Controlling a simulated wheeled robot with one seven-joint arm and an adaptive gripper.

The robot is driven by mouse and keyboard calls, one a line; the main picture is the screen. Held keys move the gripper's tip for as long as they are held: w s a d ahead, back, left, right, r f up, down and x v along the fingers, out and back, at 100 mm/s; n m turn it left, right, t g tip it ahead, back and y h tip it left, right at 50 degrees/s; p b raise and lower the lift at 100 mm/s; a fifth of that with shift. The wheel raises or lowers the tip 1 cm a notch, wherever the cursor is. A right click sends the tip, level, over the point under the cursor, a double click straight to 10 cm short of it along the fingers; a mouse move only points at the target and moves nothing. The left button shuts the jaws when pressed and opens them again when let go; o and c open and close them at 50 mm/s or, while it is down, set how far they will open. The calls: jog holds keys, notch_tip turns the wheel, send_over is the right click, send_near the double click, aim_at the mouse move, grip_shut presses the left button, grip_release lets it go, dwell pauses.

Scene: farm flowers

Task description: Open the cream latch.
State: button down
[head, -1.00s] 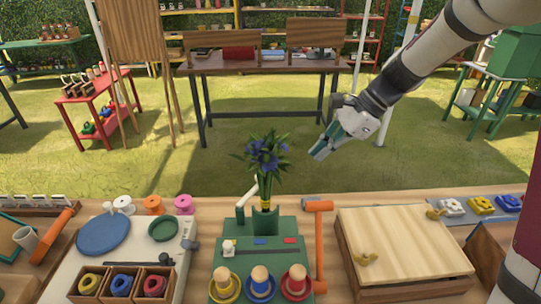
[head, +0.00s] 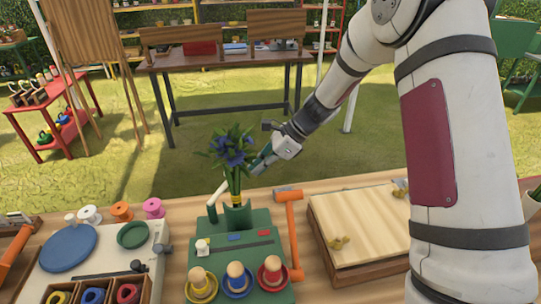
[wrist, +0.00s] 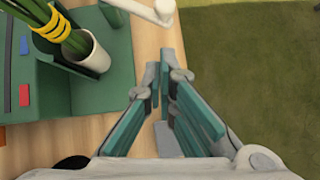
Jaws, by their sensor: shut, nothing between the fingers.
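A cream lever (head: 219,197), which looks like the cream latch, stands at the back left of the green board (head: 262,258), beside the flower vase. A cream bar with a rounded end (wrist: 150,11) shows at the top of the wrist view, beyond my fingertips. My gripper (head: 260,164) is shut and empty, with teal fingers, in the air behind the board and just right of the flowers. It fills the lower middle of the wrist view (wrist: 166,72), apart from the bar. A small cream knob (head: 203,247) also sits on the board's slotted track.
Blue flowers (head: 232,150) stand in the vase close to my gripper. Pegs with coloured rings stand at the board's front. Grass lies open beyond the table.

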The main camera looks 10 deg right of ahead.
jog(key=a, duration=0.2)
jog(key=a+f, duration=0.1)
jog(key=a, duration=0.1)
jog(key=shift+w+a, duration=0.1)
jog(key=shift+w, duration=0.15)
jog(key=shift+w, duration=0.15)
jog(key=shift+w+n+g+b, duration=0.2)
jog(key=shift+n+g+b, duration=0.15)
jog(key=shift+b, duration=0.2)
